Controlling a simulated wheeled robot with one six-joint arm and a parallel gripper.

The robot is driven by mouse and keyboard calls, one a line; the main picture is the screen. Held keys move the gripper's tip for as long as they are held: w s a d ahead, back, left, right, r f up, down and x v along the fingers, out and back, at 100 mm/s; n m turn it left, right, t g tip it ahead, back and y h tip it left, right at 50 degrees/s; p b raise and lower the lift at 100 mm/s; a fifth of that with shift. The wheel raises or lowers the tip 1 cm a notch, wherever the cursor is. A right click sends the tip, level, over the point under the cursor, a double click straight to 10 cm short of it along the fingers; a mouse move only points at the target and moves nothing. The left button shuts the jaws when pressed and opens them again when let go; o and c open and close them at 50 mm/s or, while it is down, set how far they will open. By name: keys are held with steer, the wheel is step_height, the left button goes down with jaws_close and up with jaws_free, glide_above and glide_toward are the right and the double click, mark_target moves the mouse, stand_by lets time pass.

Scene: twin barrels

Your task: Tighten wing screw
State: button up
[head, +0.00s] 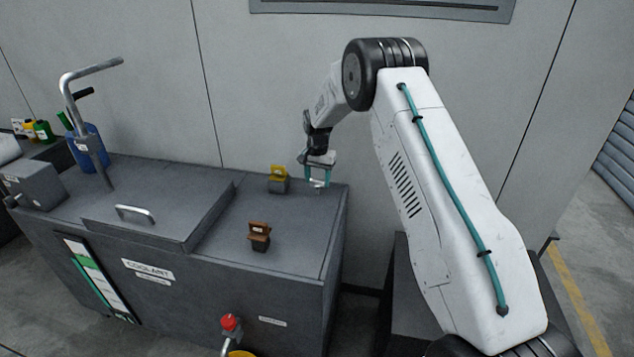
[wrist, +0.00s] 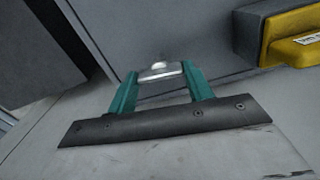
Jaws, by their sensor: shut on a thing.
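The wing screw shows in the wrist view as a pale metal piece (wrist: 161,72) with a small rounded bright top. It sits between the teal fingers of my gripper (head: 318,181). My gripper is shut on it, with a finger against each end. In the head view the gripper points down at the right back corner of the coolant cabinet top (head: 305,248). The screw is small there and mostly hidden by the fingers. I cannot tell how deep it is seated.
A yellow-topped block (head: 279,173) stands just left of my gripper, also at the wrist view's upper right (wrist: 296,38). A brown-topped block (head: 259,230) stands nearer the front. A raised lid with a handle (head: 135,214) is further left. The wall (head: 265,90) is close behind.

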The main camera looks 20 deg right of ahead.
steer(key=shift+w+n, duration=0.1)
steer(key=shift+n, duration=0.6)
steer(key=shift+r, duration=0.1)
steer(key=shift+r, duration=3.4)
steer(key=shift+c, duration=0.9)
